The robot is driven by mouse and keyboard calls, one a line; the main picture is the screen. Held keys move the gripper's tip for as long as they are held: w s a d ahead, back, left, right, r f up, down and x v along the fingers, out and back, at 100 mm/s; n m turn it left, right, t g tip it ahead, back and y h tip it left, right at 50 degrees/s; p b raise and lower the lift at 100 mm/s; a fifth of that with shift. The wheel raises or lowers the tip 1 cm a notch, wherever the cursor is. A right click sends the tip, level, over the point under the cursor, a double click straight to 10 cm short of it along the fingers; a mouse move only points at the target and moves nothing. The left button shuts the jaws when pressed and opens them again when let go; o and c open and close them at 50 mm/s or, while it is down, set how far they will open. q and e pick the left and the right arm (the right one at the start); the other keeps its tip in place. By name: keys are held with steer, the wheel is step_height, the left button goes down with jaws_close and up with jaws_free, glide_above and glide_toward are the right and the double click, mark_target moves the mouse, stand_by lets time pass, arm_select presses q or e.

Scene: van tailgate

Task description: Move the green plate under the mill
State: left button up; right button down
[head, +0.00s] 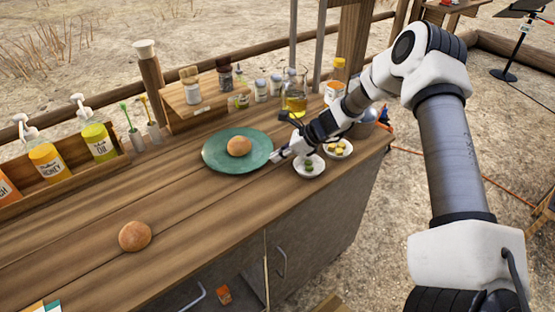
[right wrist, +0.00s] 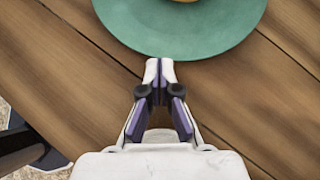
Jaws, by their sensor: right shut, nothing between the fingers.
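The green plate (head: 213,160) lies flat on the wooden counter with a round bun (head: 239,146) on it. In the right wrist view the plate (right wrist: 190,40) shows at the top, partly cut off. My right gripper (head: 275,157) is at the plate's right edge, shut and empty. In the right wrist view its closed fingertips (right wrist: 160,64) are right by the near rim; I cannot tell whether they touch. A tall brown piece with a pale top (head: 148,75) and a wooden-topped jar (head: 191,86) stand behind the plate; I cannot tell which is the mill. My left gripper is out of view.
Two small bowls, one with green bits (head: 309,172) and one with yellow bits (head: 338,155), stand right of the plate near my right arm. A flask (head: 294,100) is behind. Another bun (head: 135,236) lies front left. Pump bottles (head: 98,142) stand left. The counter between is clear.

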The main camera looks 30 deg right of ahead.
mark_target(239, 150)
steer(key=shift+w+a+f, duration=0.1)
steer(key=shift+a+f, duration=0.05)
steer(key=shift+w+f, duration=0.1)
steer(key=shift+f, duration=0.05)
steer(key=w+a+b, duration=0.3)
steer(key=shift+w+a+f, duration=0.1)
steer(key=shift+w+f, duration=0.15)
steer(key=w+a, duration=0.3)
steer(key=w+a+b, duration=0.1)
steer(key=w+a, duration=0.1)
steer(key=shift+w+r, duration=0.15)
steer(key=shift+r, duration=0.25)
